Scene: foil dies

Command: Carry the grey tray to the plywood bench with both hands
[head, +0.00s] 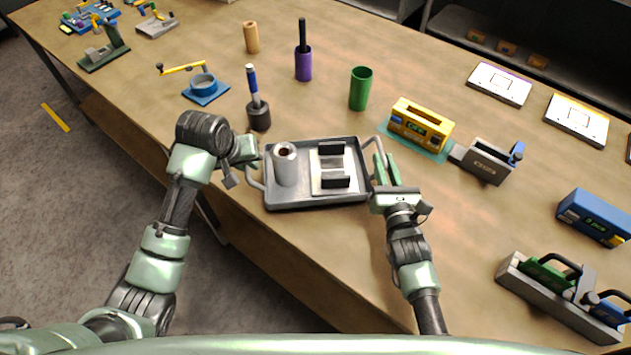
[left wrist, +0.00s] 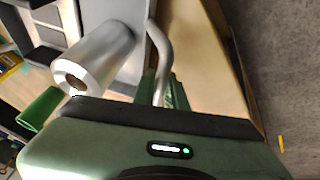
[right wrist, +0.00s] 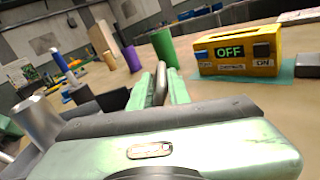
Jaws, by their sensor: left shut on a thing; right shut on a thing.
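The grey tray (head: 320,201) is over the plywood bench (head: 330,265) near its front edge; I cannot tell whether it touches the top. It holds a silver cylinder (head: 286,166) with a hole in its top and a light plate with two dark blocks (head: 333,181). My left gripper (head: 250,160) is shut on the tray's left handle, which shows in the left wrist view (left wrist: 159,60). My right gripper (head: 379,165) is shut on the right handle, seen between its fingers in the right wrist view (right wrist: 160,84).
Behind the tray stand a dark-based tool (head: 259,115), a purple holder (head: 303,66) and a green cup (head: 361,88). A yellow box (head: 421,124) reading OFF and a grey device (head: 487,160) are close on the right. The bench right of my right arm is partly clear.

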